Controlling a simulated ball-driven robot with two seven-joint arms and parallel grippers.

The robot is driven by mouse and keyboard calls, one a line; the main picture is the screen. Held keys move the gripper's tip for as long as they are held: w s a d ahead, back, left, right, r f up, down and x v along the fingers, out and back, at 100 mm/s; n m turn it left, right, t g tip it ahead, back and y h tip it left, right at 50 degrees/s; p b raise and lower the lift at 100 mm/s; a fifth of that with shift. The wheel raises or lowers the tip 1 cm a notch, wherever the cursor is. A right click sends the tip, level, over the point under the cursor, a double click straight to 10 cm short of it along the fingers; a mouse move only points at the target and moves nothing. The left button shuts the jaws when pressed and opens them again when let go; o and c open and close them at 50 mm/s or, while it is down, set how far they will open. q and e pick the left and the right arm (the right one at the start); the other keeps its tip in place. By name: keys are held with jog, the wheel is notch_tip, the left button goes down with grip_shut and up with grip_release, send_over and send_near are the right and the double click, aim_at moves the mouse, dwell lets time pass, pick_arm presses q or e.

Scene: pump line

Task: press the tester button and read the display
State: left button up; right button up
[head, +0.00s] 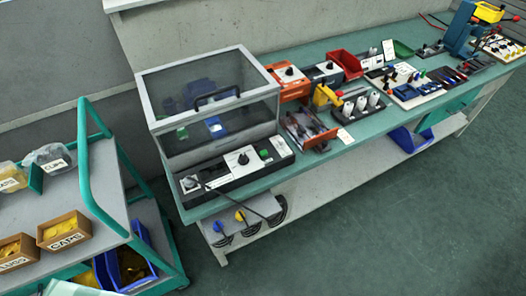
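The tester (207,106), a grey-framed box with a clear cover and a black handle, stands on the near left end of the green bench. Its cover looks closed, with blue and green items behind it. A dark panel (222,174) runs along its front, carrying a white plate with a black knob (243,158). I cannot make out a display reading. Neither of my grippers is in view.
A green-railed trolley (90,175) stands at left with boxes, including one labelled CAPS (64,231). Right of the tester, the bench (340,143) holds an orange tray, a red bin (345,64) and several fixtures. Blue and yellow hanging parts are below the bench's left end. The floor at front right is clear.

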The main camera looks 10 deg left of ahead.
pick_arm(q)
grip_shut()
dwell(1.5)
